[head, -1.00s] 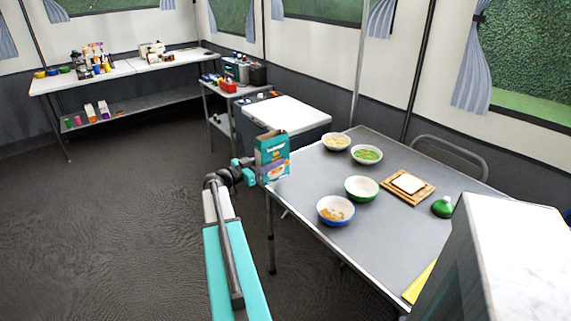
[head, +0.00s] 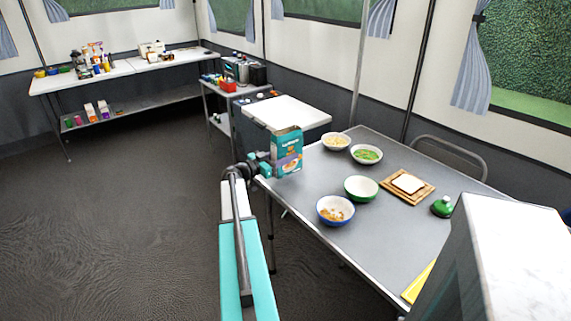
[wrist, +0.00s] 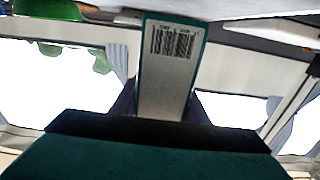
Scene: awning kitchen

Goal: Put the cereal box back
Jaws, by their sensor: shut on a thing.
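A teal cereal box (head: 287,151) stands upright at the left edge of the grey table (head: 325,245) in the head view. My gripper (head: 268,166) is shut on it from the left side. The wrist view shows a narrow side of the box (wrist: 168,75) with a barcode, held between my gripper's fingers (wrist: 165,118). I cannot tell whether the box's bottom touches the table or is just above it.
A white-topped unit (head: 287,113) stands behind. A long table with groceries (head: 115,68) is at the far left.

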